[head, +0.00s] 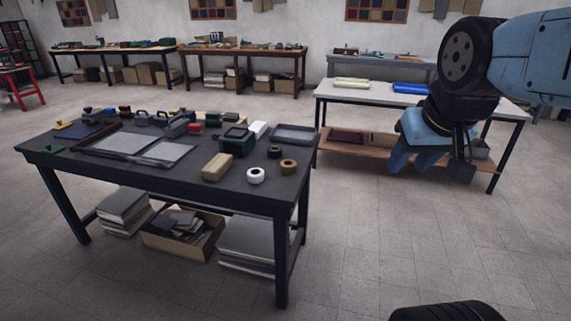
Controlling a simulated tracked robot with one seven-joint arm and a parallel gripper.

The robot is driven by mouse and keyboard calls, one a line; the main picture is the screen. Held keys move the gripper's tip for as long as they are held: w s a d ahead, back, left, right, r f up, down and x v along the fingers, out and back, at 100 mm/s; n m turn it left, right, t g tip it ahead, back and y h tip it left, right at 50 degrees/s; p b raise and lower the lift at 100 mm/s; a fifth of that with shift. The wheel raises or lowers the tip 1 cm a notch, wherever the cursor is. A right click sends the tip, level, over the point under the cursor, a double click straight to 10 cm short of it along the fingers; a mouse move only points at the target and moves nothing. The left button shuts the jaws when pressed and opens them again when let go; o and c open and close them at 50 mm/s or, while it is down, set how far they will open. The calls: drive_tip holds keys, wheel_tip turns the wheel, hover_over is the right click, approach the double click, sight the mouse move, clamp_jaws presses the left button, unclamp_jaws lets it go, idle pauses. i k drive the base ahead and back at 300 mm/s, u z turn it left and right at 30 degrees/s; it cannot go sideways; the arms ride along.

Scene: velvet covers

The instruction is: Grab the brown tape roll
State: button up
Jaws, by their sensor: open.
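The brown tape roll (289,166) lies flat on the dark table (100,168), near its right front corner. A white tape roll (256,175) lies just left of it and a dark roll (274,152) lies just behind it. My gripper (414,164) hangs in the air to the right of the dark table, in front of the pale table behind. It is open and empty, well apart from the brown roll. Nothing covers the brown roll.
A tan block (217,167), a green box (236,143) and a grey tray (295,134) share the tabletop near the rolls. A pale table (335,90) with a lower shelf stands behind. The floor (390,240) right of the dark table is clear.

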sight(287, 167)
drive_tip(key=z, duration=0.05)
drive_tip(key=i, duration=1)
drive_tip(key=u, duration=0.1)
